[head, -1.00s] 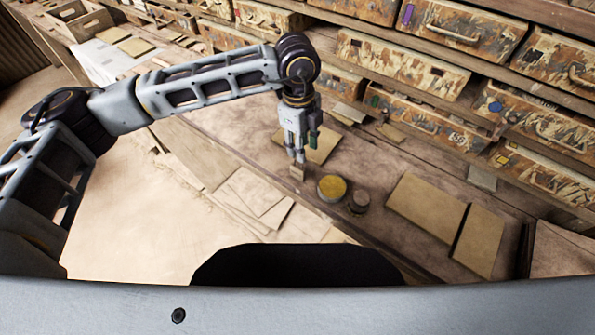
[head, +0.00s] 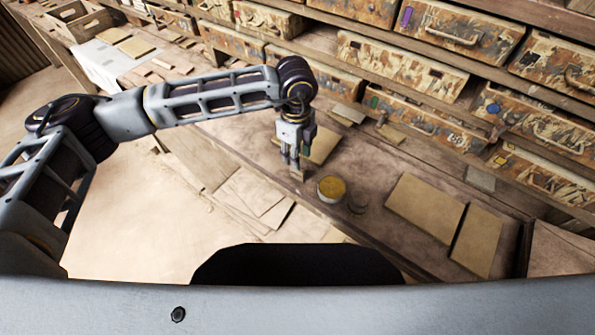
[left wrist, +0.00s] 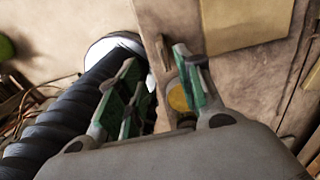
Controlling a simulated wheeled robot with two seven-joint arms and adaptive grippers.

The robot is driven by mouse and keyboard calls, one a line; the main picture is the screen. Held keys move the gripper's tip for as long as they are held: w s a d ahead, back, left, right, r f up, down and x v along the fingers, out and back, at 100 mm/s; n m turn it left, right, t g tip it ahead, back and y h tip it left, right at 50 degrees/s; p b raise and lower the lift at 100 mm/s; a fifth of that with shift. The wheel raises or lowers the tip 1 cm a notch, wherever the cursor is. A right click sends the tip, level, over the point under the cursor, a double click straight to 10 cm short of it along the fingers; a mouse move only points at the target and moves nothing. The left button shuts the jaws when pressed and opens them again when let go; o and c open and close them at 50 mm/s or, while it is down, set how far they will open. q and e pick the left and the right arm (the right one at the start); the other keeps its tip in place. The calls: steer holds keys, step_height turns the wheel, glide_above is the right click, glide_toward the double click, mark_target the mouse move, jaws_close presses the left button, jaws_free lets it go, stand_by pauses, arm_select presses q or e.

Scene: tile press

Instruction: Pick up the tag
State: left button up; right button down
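My left gripper (head: 291,165) hangs fingers-down over the front edge of the bench in the head view. In the left wrist view its green-padded fingers (left wrist: 160,88) are apart with nothing held between them. A small brown block (head: 299,174) is just beside and below the fingertips, partly hidden; I cannot tell whether it is the tag. A round tin with a yellow top (head: 332,187) stands to the right of the gripper; the yellow top also shows beside the right finger in the left wrist view (left wrist: 178,98). My right gripper is not in view.
Flat tan boards (head: 426,207) lie to the right on the bench. Worn drawers (head: 403,65) line the shelves behind. Flat sheets (head: 255,192) lie at lower left of the gripper.

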arm_select(q)
glide_above(297, 178)
steer(key=shift+a+f+p, duration=0.1)
steer(key=shift+f+p, duration=0.2)
steer(key=shift+f, duration=1.8)
steer(key=shift+f, duration=0.1)
steer(key=shift+w+f+p, duration=0.2)
steer(key=shift+f+p, duration=0.25)
steer(key=shift+f, duration=0.35)
steer(key=shift+w+f+p, duration=0.1)
steer(key=shift+f+p, duration=0.2)
steer(key=shift+f, duration=1.4)
jaws_close()
